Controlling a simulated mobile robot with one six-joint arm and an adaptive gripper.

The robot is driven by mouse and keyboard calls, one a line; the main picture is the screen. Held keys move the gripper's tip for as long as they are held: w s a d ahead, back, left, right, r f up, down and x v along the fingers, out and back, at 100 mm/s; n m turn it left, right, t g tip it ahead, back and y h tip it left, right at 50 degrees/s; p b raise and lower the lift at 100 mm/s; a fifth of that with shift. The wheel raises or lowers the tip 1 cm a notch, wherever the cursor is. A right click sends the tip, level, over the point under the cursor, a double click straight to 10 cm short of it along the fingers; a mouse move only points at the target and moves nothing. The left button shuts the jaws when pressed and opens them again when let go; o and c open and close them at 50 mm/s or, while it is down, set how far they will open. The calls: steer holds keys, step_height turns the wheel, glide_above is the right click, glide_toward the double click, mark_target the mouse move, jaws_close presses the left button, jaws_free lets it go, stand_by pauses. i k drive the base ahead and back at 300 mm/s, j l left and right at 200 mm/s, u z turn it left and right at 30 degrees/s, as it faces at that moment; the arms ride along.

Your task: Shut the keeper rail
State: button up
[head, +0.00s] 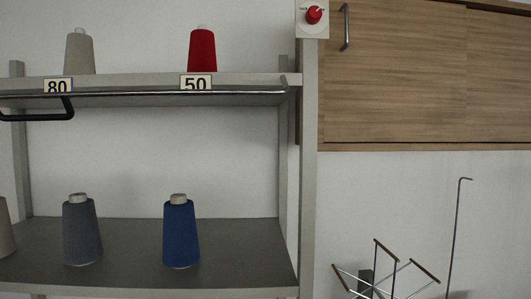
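A thin shiny rail (140,94), which looks like the keeper rail, runs along the front of the upper shelf (130,80). Its right end is near the right shelf post. A black looped bar (70,107), like a handle, hangs at the left below the shelf front and is cut off by the picture edge. I cannot tell whether the rail is open or shut. A beige cone (79,52) stands behind the "80" label and a red cone (202,51) behind the "50" label. My gripper is not in view.
The lower shelf (130,278) holds a grey cone (82,232), a blue cone (179,234) and part of another. A red knob (314,15) sits on the right post (309,170). A wooden cabinet (420,80) hangs at right, above a thin-armed wire stand (390,270).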

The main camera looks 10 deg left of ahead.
mark_target(65, 96)
steer(key=u, duration=0.4)
steer(key=i+u, duration=0.1)
steer(key=u, duration=0.7)
steer(key=i+u, duration=0.1)
steer(key=u, duration=0.3)
